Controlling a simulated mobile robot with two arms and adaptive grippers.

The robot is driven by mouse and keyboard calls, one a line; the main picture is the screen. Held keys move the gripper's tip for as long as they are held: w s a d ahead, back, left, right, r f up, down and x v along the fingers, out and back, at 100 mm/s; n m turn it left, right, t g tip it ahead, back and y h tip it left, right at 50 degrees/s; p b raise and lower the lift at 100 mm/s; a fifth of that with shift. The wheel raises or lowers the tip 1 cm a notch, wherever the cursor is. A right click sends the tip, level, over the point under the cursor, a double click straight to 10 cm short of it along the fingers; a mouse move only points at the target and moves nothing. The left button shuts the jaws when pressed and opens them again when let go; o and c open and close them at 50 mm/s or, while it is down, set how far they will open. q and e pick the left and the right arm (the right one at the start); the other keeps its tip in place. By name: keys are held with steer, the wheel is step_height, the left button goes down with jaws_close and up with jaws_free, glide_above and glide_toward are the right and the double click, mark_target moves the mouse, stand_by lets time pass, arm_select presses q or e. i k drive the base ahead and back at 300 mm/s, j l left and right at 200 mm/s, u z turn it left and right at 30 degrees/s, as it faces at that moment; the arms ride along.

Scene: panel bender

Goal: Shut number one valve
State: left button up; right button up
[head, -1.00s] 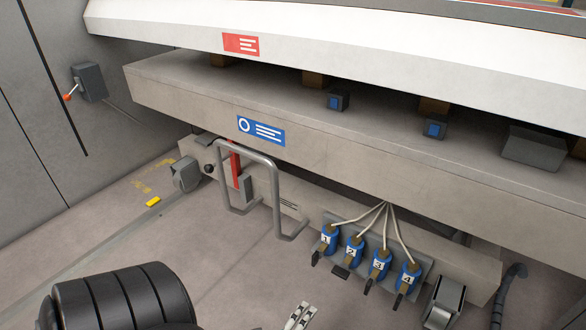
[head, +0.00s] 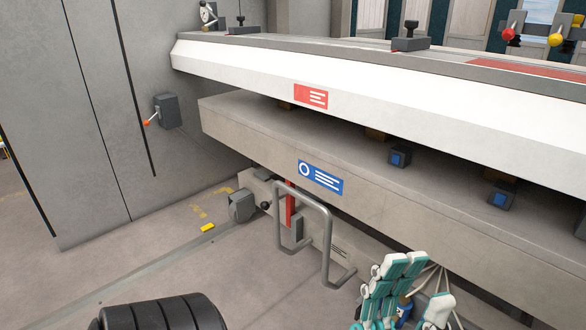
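My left gripper (head: 416,284), with white and teal fingers, is at the bottom right of the head view, in front of the valve row under the machine's lower beam. Its fingers are spread apart, with a gap between them. Part of a blue valve (head: 404,307) shows in that gap; its number cannot be read, and I cannot tell whether the fingers touch it. Pale hoses (head: 428,276) run down behind the fingers. The number one valve cannot be made out for certain, and its handle is hidden. My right gripper is not in view.
A grey bent-tube guard (head: 328,245) stands left of the gripper, with a red lever (head: 290,205) behind it. The beam with a blue sign (head: 320,177) overhangs the valve area. A wall switch box (head: 166,111) is at left.

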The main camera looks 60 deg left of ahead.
mark_target(357, 313)
steer(key=i+l+u, duration=0.15)
steer(key=u, duration=1.7)
steer(key=i+j+z, duration=0.1)
steer(key=z, duration=0.6)
steer(key=i+j+z, duration=0.3)
steer(key=j, duration=0.15)
steer(key=j+z, duration=0.3)
steer(key=j, duration=0.2)
steer(key=i+j+z, duration=0.1)
steer(key=j+z, duration=0.2)
steer(key=j, duration=1.15)
steer(key=i+j, duration=0.1)
steer(key=j, duration=0.85)
steer(key=i+z, duration=0.05)
